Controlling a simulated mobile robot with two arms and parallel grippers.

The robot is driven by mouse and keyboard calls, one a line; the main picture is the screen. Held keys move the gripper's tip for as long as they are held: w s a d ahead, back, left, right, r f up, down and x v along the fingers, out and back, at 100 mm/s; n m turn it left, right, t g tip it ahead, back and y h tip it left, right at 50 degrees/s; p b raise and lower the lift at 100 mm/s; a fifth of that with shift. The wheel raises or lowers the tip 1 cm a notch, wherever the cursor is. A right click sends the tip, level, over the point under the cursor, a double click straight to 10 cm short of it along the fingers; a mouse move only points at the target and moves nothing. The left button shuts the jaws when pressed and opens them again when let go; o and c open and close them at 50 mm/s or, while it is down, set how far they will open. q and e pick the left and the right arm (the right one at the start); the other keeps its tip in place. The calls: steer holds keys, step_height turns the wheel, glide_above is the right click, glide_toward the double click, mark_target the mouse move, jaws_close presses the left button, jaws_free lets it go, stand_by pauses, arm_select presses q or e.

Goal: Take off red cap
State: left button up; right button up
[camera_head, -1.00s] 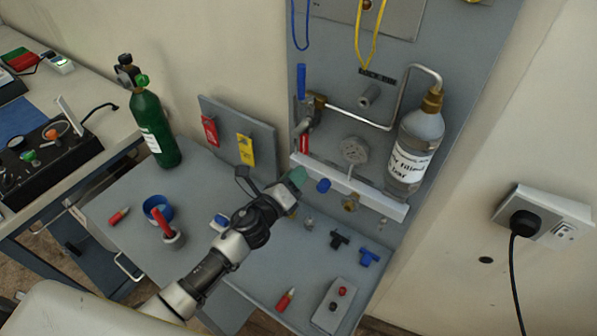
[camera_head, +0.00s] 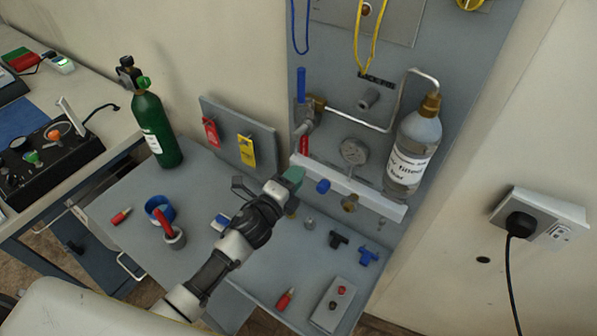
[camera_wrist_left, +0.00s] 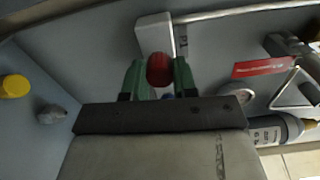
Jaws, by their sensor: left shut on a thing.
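The red cap (camera_wrist_left: 159,70) shows in the left wrist view between the two green fingers of my left gripper (camera_wrist_left: 158,80), at the white rail (camera_wrist_left: 153,33) marked P1. The fingers are shut on the cap's sides. I cannot tell whether the cap still touches its fitting. In the head view my left gripper (camera_head: 291,178) is at the left end of the white rail (camera_head: 370,195) on the grey panel. The cap is hidden there behind the fingers. My right gripper is in neither view.
A blue cap (camera_head: 323,186) and a brass fitting (camera_head: 349,203) sit along the rail, right of the gripper. A gas bottle (camera_head: 412,155) hangs on the panel. A green cylinder (camera_head: 156,130) stands at left. Small parts lie on the grey shelf (camera_head: 260,270) below.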

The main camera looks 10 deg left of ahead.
arm_select(q)
steer(key=n+p, duration=0.1)
steer(key=n, duration=0.2)
steer(key=shift+f, duration=0.1)
steer(key=n+p, duration=0.1)
steer(key=n, duration=0.1)
steer(key=shift+n, duration=0.9)
